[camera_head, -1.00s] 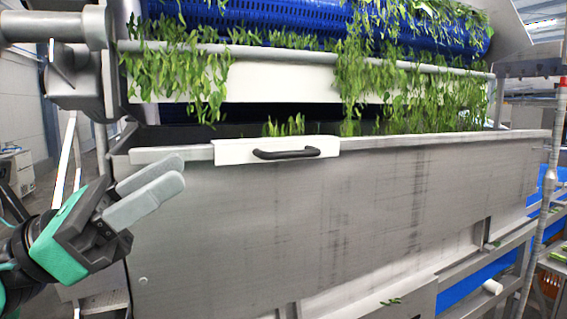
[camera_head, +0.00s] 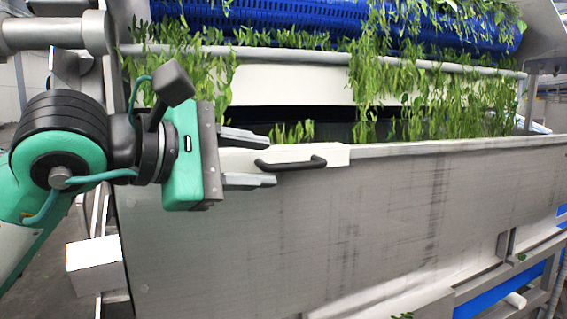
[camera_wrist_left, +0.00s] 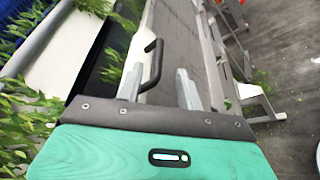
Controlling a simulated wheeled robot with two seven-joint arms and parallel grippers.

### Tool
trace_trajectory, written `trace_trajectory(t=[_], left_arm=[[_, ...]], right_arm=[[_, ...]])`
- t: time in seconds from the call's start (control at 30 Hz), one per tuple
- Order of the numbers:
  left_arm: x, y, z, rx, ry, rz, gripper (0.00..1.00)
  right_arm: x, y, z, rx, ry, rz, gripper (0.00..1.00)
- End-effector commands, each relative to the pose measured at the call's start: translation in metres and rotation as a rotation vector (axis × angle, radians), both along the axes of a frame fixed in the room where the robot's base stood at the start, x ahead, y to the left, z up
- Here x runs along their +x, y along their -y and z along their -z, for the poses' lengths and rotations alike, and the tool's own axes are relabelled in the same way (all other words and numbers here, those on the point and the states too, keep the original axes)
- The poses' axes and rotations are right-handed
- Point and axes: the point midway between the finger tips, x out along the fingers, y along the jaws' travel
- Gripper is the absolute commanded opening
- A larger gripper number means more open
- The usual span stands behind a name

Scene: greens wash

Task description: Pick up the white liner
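The white liner (camera_head: 335,153) hangs over the near rim of the steel tank, with a dark curved handle (camera_head: 291,163) on its front. My left gripper (camera_head: 268,160) is at the left end of the liner, its fingers pointing right. One finger is above the handle's level and one below, with a clear gap between them. The handle (camera_wrist_left: 152,66) shows between the two fingers in the left wrist view. I cannot tell whether either finger touches it. The left finger hides part of the liner. My right gripper is out of view.
The steel tank (camera_head: 330,240) fills the middle, its front wall below the liner. Leafy greens (camera_head: 380,90) hang from a blue perforated belt (camera_head: 290,14) and over a white panel (camera_head: 290,86) behind the rim. A blue surface (camera_head: 490,292) lies at lower right.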

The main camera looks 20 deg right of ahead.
Motion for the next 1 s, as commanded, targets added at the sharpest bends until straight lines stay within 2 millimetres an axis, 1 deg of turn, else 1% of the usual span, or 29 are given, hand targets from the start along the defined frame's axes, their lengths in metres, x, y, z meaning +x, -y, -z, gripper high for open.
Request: trace_trajectory(t=[0.03,0.1,0.33,0.6,0.7,0.8,1.0], left_arm=[[0.003,0.008,-0.002,0.000,-0.004,0.003,0.37],[0.006,0.017,0.002,0.001,-0.003,0.002,0.37],[0.012,0.029,0.006,0.000,-0.003,0.002,0.37],[0.026,0.052,0.010,-0.001,-0.004,0.003,0.37],[0.030,0.063,0.014,-0.001,-0.005,0.003,0.37],[0.033,0.069,0.017,-0.001,-0.002,0.002,0.37],[0.034,0.070,0.019,-0.001,-0.001,0.001,0.37]], right_arm=[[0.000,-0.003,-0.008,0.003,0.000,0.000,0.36],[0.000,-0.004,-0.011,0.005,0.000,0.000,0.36],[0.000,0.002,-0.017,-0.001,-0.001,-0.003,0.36],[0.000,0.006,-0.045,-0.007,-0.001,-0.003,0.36],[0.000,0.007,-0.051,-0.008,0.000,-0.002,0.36],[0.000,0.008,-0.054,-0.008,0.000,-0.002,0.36],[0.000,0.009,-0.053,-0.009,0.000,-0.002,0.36]])
